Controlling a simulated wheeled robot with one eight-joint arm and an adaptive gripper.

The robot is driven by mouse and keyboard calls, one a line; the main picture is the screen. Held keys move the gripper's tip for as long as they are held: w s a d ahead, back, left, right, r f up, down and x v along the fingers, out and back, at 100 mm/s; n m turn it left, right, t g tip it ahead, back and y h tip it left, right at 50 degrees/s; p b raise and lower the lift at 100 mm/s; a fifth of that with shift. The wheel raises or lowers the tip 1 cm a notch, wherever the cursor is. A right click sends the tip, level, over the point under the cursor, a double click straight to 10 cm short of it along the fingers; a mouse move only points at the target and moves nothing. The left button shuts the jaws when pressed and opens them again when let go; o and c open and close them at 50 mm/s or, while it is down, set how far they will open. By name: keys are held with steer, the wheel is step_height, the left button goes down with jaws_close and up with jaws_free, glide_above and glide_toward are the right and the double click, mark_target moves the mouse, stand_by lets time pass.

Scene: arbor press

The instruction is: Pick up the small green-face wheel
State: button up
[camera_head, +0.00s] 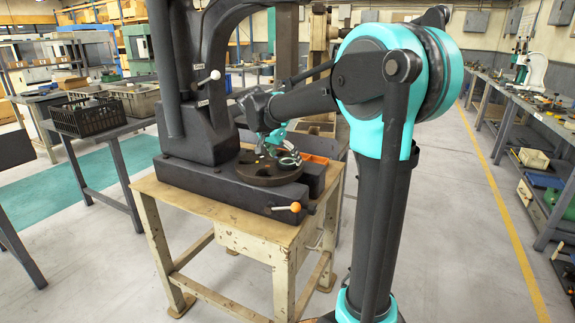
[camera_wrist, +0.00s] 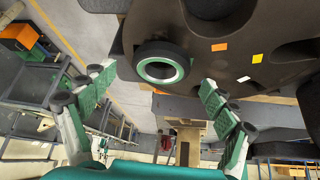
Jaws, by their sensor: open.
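The small green-face wheel (camera_wrist: 160,66) is a dark ring with a pale green rim around its hole. It sits at the edge of the press's round dark plate (camera_wrist: 228,20) in the wrist view. In the head view the wheel (camera_head: 290,160) is small and partly hidden near the gripper. My gripper (camera_wrist: 156,80) is open, with its green-padded fingers spread to the left and right of the wheel. The fingers look apart from it, and nothing is held. In the head view my gripper (camera_head: 274,137) is over the plate.
The dark arbor press (camera_head: 205,135) rises just left of and behind my gripper on a yellowish stand (camera_head: 220,205). Its orange-knobbed lever (camera_head: 295,207) sticks out in front. Orange, yellow and white patches lie on the plate.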

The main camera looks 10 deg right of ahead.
steer(key=shift+x, duration=0.8)
steer(key=shift+c, duration=0.4)
steer(key=c, duration=1.3)
steer(key=shift+r, duration=0.15)
